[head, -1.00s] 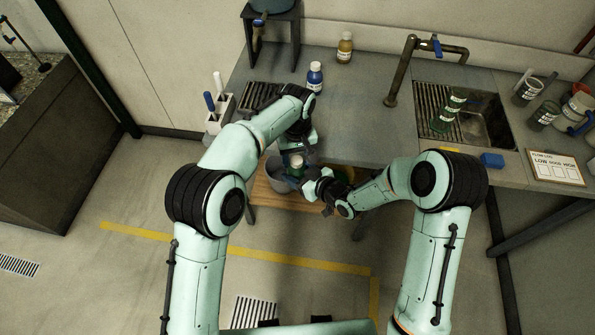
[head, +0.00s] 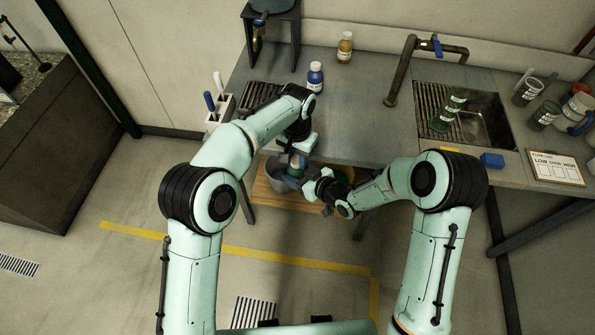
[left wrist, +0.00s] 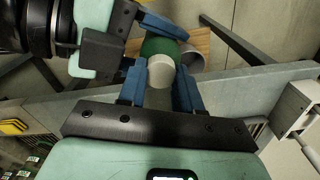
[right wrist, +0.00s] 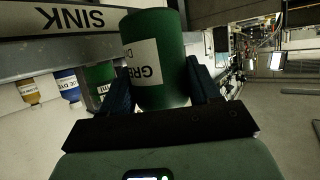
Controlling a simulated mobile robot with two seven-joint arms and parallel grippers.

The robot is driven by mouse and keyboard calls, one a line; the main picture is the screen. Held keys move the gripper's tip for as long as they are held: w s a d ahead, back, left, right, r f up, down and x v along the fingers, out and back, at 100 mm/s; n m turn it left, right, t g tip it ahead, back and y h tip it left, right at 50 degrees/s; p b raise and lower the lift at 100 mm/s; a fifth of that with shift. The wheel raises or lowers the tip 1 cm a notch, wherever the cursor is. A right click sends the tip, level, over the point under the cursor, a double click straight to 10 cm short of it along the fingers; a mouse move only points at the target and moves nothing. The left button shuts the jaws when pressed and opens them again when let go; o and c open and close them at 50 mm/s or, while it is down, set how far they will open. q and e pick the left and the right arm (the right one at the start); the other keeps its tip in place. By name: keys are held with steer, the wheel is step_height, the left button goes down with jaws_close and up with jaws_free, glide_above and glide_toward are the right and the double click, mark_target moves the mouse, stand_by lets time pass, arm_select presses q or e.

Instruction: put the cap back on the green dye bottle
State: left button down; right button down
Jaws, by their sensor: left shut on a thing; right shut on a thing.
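The green dye bottle (right wrist: 155,60) is between the fingers of my right gripper (right wrist: 160,92), which is shut on it; its white label partly shows. The bottle (left wrist: 160,47) also shows in the left wrist view, beyond the white cap (left wrist: 161,72). My left gripper (left wrist: 159,88) is shut on the cap, which is lined up over the bottle's top. I cannot tell whether the cap is seated or just above the neck. In the head view both grippers meet in front of the bench, and the bottle (head: 297,161) is mostly hidden.
A grey bucket (head: 275,172) stands on a wooden board (head: 270,202) below the grippers. On the bench (head: 365,120) are a blue bottle (head: 315,76) and an amber bottle (head: 345,47). The sink (head: 490,125) is at the right.

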arm_select(q)
steer(key=c, duration=0.7)
jaws_free()
steer(key=shift+r, duration=0.1)
step_height(320, 180, up, 12)
steer(key=shift+f, duration=0.2)
